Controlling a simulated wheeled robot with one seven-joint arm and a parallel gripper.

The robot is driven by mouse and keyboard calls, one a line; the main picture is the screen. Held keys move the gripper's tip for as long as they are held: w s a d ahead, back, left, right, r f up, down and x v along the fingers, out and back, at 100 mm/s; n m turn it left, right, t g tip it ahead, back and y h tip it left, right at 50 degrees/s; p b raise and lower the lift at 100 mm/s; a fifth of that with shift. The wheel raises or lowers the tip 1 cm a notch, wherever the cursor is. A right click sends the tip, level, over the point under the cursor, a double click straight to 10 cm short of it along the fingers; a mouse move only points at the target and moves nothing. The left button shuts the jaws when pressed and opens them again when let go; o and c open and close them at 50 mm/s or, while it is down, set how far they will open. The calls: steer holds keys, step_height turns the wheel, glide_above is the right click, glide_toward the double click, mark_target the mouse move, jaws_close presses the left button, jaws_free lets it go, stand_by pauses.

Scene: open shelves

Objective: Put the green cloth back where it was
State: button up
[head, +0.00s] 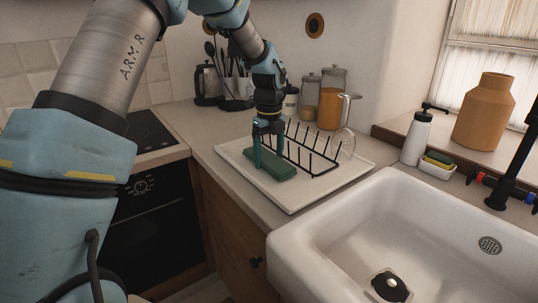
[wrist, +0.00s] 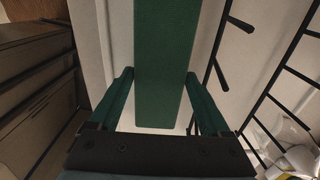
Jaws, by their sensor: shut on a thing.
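The green cloth (head: 272,166) is a folded, flat block at the left part of the white tray (head: 290,205), beside the black rack. In the wrist view the green cloth (wrist: 167,65) runs lengthwise from the top edge down between the fingers. My gripper (head: 268,154) points down over the tray and is shut on the cloth. In the wrist view my gripper (wrist: 160,76) has one green finger on each side of it. I cannot tell whether the cloth touches the tray or hangs just above it.
The black wire rack (head: 318,160) stands on the tray with a clear glass (head: 345,140) at its right. Jars (head: 331,98) and a utensil holder stand behind. The white sink (head: 345,235) is in front at right, the stove (head: 150,130) at left.

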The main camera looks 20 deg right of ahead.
mark_target(269, 158)
steer(key=shift+f, duration=0.3)
steer(key=shift+f, duration=0.1)
steer(key=o, duration=1.3)
steer(key=shift+c, duration=0.2)
step_height(269, 158, up, 12)
steer(key=b, duration=0.2)
steer(key=w+a+f+n, duration=0.1)
steer(key=a+f+n, duration=0.2)
steer(key=a+n, duration=0.9)
steer(key=s+a+f+n, duration=0.2)
steer(key=s+a+n, duration=0.1)
steer(key=a+n, duration=0.4)
steer(key=s+a+f+n+t, duration=0.1)
steer(key=s+a+f+n, duration=0.1)
steer(key=s+a+n, duration=0.2)
steer(key=s+a+f+n, duration=0.3)
steer(key=a+n, duration=0.6)
steer(key=a, duration=0.5)
steer(key=shift+s+n+t, duration=0.3)
steer(key=shift+s+n, duration=0.1)
steer(key=shift+s, duration=0.25)
